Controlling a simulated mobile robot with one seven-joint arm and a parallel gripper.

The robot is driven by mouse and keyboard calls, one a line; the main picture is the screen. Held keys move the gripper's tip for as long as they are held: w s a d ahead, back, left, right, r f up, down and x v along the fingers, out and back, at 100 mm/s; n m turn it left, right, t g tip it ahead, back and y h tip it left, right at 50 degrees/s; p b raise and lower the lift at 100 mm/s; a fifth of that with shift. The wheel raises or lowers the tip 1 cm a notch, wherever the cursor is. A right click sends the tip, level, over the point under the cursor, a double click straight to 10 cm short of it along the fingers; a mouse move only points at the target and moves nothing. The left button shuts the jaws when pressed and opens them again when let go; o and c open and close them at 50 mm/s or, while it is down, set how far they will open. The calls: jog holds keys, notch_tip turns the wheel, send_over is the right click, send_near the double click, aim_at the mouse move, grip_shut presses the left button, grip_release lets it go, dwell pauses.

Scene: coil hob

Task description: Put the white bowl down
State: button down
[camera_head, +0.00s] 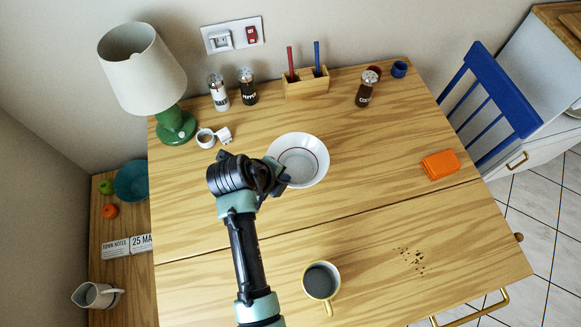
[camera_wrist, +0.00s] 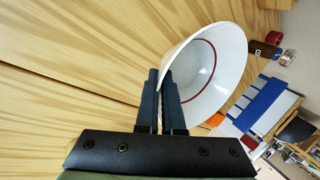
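The white bowl (camera_head: 306,160) with a thin red ring inside is upright at the middle of the wooden table (camera_head: 400,200). In the wrist view, the bowl (camera_wrist: 225,70) is just beyond my fingers. My gripper (camera_head: 279,176) is at the bowl's left rim. In the wrist view, the gripper's two fingers (camera_wrist: 162,90) are close together with the rim pinched between them. I cannot tell whether the bowl's base touches the table; its underside is hidden.
A yellowish mug (camera_head: 321,282) stands in front, and dark crumbs (camera_head: 412,259) lie to its right. An orange block (camera_head: 440,164) is at the right. Behind are a small white cup (camera_head: 206,138), shakers (camera_head: 219,93), a pen holder (camera_head: 306,85) and a green lamp (camera_head: 176,125).

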aim_at(288, 191)
notch_tip(288, 191, down, 7)
jog(key=shift+w+r, duration=0.1)
dwell(0.3)
jog(key=c, duration=1.5)
grip_release()
jog(key=shift+f+b, duration=0.2)
jog(key=shift+b, duration=0.1)
jog(key=shift+o, duration=0.9)
jog(key=shift+r, duration=0.1)
